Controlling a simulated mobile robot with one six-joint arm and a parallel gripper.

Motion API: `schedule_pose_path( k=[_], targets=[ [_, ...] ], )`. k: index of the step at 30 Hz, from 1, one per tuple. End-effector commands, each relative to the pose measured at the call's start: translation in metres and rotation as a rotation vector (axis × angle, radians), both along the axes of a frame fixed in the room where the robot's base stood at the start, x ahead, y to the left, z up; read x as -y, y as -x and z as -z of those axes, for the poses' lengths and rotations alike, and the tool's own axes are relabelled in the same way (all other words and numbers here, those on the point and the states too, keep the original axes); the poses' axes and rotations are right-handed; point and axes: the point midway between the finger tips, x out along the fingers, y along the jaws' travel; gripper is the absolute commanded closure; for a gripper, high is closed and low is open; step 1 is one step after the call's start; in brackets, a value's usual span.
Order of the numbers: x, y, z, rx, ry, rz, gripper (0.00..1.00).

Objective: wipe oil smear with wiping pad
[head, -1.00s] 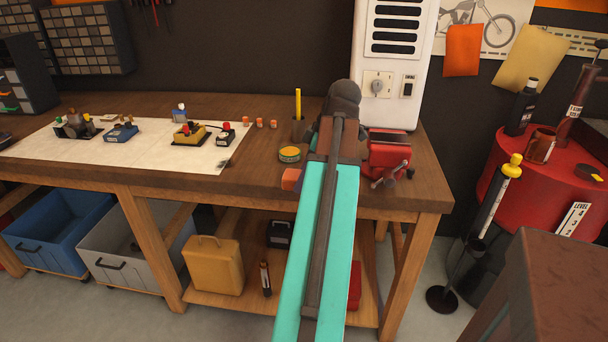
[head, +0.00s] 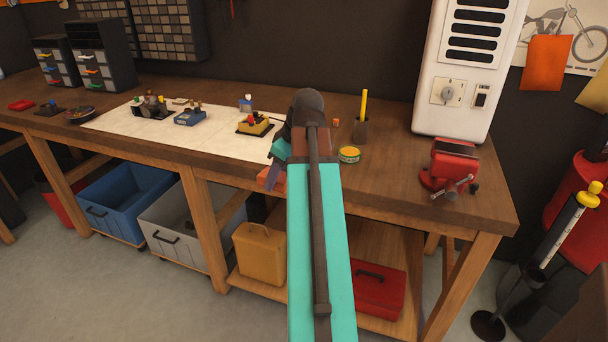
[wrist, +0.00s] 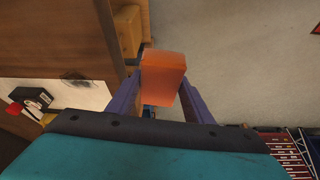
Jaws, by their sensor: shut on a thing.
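My gripper (wrist: 162,82) is shut on an orange block-shaped wiping pad (wrist: 165,72), with a purple finger on each side of it. In the head view the pad (head: 272,179) shows at the bench's front edge, left of my arm. In the wrist view pale floor lies behind the pad, beyond the bench edge. The oil smear (wrist: 75,76) is a dark grey smudge at the edge of the white sheet (wrist: 85,94), left of and apart from the pad. In the head view my arm hides the smear; the sheet (head: 215,137) lies on the bench.
The wooden bench (head: 400,205) holds a yellow-green tin (head: 349,154), a pencil cup (head: 361,130), a red vise (head: 449,168) and a white cabinet (head: 465,70). A yellow device (head: 255,127) and a blue one (head: 190,118) stand on the sheet. Bins and cases sit below.

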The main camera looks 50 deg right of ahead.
Motion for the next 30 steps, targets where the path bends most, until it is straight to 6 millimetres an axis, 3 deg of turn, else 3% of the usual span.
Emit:
schedule_pose_path(
  k=[12,30],
  targets=[
    [-0.076,-0.077,0.008,0.000,0.000,0.043,0.72],
    [-0.203,-0.159,0.016,0.000,0.000,0.103,0.72]
  ],
)
